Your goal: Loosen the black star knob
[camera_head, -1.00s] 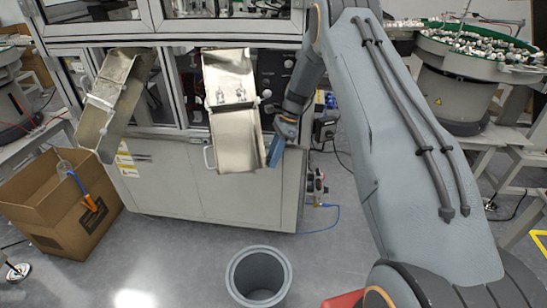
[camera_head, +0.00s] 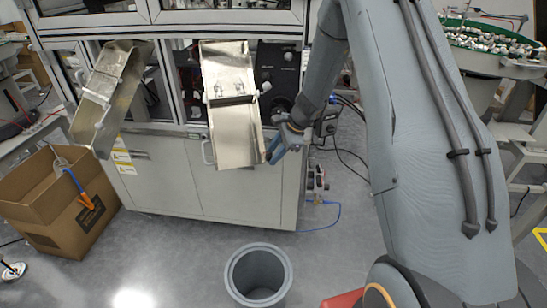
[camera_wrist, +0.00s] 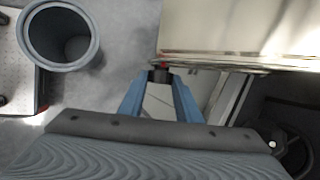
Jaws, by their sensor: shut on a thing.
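The black star knob (camera_wrist: 160,76) shows in the wrist view as a small dark piece with a bit of red beyond it, at the edge of the metal chute (camera_wrist: 225,30). The blue fingers of my gripper (camera_wrist: 160,84) are shut on it from both sides. In the head view my gripper (camera_head: 276,154) is at the lower right edge of the middle metal chute (camera_head: 238,135). The fingers hide the knob there.
A second metal chute (camera_head: 108,95) hangs to the left. A grey bin (camera_head: 258,272) stands on the floor in front of the cabinet (camera_head: 215,195). An open cardboard box (camera_head: 62,215) is at the left. The floor between box and bin is clear.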

